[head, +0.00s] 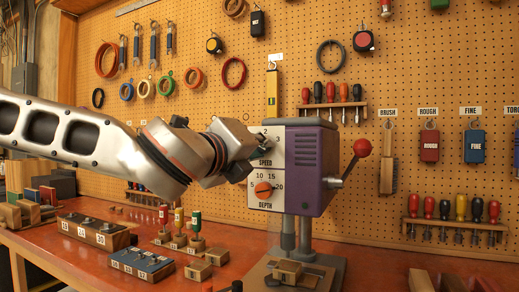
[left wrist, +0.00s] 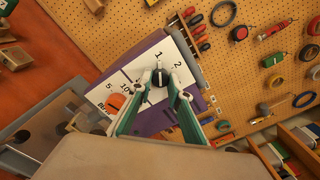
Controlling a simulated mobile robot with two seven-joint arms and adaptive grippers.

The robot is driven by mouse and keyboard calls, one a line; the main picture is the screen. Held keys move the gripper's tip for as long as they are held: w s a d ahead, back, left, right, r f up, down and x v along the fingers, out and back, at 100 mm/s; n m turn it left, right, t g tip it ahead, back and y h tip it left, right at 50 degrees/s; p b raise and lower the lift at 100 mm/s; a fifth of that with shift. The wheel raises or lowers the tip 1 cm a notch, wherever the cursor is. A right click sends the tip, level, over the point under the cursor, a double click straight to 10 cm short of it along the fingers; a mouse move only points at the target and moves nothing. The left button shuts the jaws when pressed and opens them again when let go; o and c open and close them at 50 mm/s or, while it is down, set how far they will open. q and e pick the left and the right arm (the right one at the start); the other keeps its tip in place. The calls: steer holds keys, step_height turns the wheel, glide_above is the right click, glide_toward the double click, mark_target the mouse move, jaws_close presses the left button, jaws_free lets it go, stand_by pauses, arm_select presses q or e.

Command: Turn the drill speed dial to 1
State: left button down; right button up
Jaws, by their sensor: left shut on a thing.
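The purple drill press (head: 312,160) stands on the bench with a white front plate (left wrist: 108,92). The SPEED dial (left wrist: 160,78) is black with a white pointer line, seen in the left wrist view. The printed 1 (left wrist: 158,51) and 2 (left wrist: 180,62) show beyond it, and the pointer lies roughly towards the 1. My left gripper (left wrist: 160,84) is shut on the dial, one finger on each side. In the head view my left gripper (head: 250,160) hides the dial. My right gripper is not in view.
The orange DEPTH knob (head: 263,189) sits just below on the same plate. A red-balled lever (head: 362,148) sticks out at the drill's right. Wooden blocks and bit holders (head: 142,262) stand on the bench at the left. The pegboard (head: 420,70) with hanging tools is behind.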

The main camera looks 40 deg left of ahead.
arm_select(q)
steer(key=c, duration=1.9)
jaws_free()
steer(key=shift+r, duration=0.15)
steer(key=shift+v, duration=3.75)
